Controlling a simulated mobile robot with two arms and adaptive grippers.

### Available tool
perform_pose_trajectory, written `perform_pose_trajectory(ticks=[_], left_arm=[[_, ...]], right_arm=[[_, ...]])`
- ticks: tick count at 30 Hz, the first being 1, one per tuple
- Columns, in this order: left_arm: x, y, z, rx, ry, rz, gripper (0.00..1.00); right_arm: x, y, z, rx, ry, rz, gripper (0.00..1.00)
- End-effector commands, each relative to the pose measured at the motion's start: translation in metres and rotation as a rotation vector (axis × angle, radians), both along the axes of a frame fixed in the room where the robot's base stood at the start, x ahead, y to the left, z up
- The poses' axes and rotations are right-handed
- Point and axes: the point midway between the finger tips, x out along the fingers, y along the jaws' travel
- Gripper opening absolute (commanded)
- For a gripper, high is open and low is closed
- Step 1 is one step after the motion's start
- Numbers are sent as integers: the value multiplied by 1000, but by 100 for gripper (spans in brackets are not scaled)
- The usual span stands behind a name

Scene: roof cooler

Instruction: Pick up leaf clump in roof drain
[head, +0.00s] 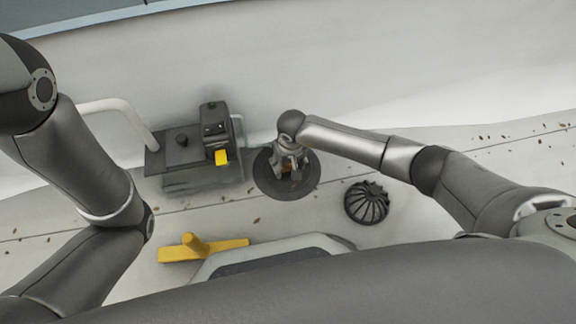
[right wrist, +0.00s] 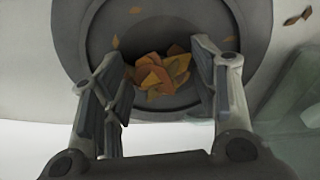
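The leaf clump (right wrist: 160,75) is a heap of orange, yellow and brown leaves in the round dark roof drain (right wrist: 95,45). In the right wrist view it lies between the two spread fingers of my right gripper (right wrist: 168,88), with a gap on each side. In the head view my right gripper (head: 291,170) points down over the drain (head: 268,182) and hides most of the clump. It is open and empty. My left arm shows at the left of the head view, but its gripper is not visible.
A black ribbed drain dome (head: 367,203) stands right of the drain. A grey box unit with a pump-like top (head: 185,152) and yellow tab stands left. A yellow tool (head: 205,248) lies in front. A white pipe (head: 120,108) curves behind. Loose leaves dot the pale roof.

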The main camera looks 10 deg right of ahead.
Motion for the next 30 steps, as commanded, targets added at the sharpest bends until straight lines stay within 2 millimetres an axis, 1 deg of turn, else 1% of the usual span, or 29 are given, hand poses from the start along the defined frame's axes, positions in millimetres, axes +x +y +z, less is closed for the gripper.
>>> perform_pose_trajectory(ticks=[1,6,7,16,20,23,27,30], left_arm=[[0,0,0,0,0,0,48],[0,0,0,0,0,0,48],[0,0,0,0,0,0,48],[0,0,0,0,1,0,48],[1,0,4,0,3,0,48],[1,0,11,0,4,0,48],[1,0,25,0,4,0,48],[2,0,40,0,5,1,48]], right_arm=[[0,0,0,0,0,0,44],[0,0,0,0,0,0,22],[0,0,0,0,0,0,21],[0,0,1,0,-1,0,20],[1,0,7,0,-1,0,20],[1,-1,16,-1,-2,0,20],[1,-1,38,0,-3,0,20],[-12,-1,53,-1,-1,2,20]])
